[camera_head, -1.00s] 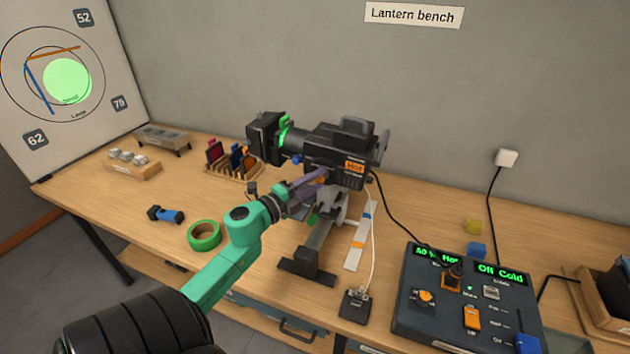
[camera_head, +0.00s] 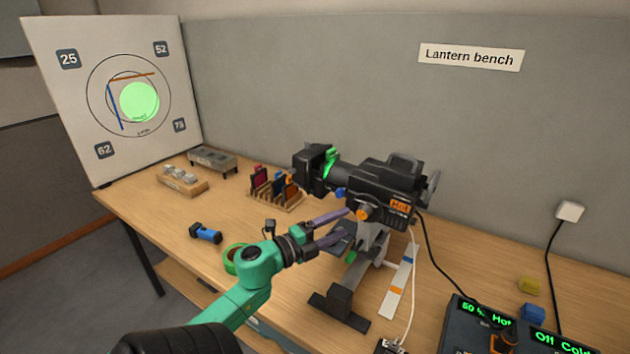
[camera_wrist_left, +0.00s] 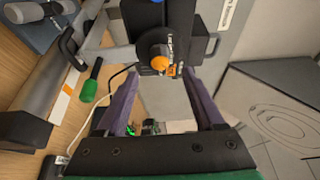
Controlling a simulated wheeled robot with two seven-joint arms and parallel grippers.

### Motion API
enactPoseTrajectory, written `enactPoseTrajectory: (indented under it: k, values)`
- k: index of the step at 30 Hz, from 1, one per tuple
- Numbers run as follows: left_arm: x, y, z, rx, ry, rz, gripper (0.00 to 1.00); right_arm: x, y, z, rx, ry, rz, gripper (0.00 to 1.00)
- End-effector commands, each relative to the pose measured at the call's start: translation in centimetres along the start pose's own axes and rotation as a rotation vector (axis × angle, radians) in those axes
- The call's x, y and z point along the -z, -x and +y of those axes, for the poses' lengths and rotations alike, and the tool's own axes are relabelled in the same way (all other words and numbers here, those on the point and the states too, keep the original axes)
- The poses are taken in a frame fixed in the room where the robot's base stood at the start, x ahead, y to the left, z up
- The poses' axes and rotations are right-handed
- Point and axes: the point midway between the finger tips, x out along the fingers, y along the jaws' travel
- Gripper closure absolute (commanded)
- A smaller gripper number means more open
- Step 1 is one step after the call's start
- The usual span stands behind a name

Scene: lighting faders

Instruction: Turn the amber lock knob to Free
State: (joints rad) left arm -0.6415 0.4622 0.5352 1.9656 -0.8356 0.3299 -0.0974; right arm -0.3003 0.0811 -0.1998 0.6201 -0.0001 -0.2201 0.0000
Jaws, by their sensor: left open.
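The amber lock knob (camera_head: 363,213) is on the lower side of the black lantern (camera_head: 385,185), which sits on a stand on the bench. In the left wrist view the knob (camera_wrist_left: 160,63) faces the camera, beyond the fingertips and roughly midway between them. My left gripper (camera_head: 346,225) is open, with two purple fingers apart and nothing between them. In the head view its upper fingertip appears close beside the knob; I cannot tell whether it touches. The knob's markings are too small to read. My right gripper is not in view.
A control desk (camera_head: 460,335) stands at the lower right. A white cable (camera_head: 413,270) hangs from the lantern. A target board (camera_head: 60,110) stands behind.

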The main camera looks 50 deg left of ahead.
Motion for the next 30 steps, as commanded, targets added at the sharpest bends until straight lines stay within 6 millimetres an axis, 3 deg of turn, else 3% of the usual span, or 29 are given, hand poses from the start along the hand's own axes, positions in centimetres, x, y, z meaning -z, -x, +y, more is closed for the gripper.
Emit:
enactPoseTrajectory:
  k: [3,9,30]
  values:
    - [-0.1,3.8,0.7,-0.003,0.003,-0.005,0.3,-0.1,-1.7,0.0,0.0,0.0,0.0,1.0]
    - [-0.1,7.7,0.3,0.0,0.002,-0.004,0.3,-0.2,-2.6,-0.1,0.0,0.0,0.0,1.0]
    - [-0.1,8.3,0.0,0.002,0.001,-0.002,0.3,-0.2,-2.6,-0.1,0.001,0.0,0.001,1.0]
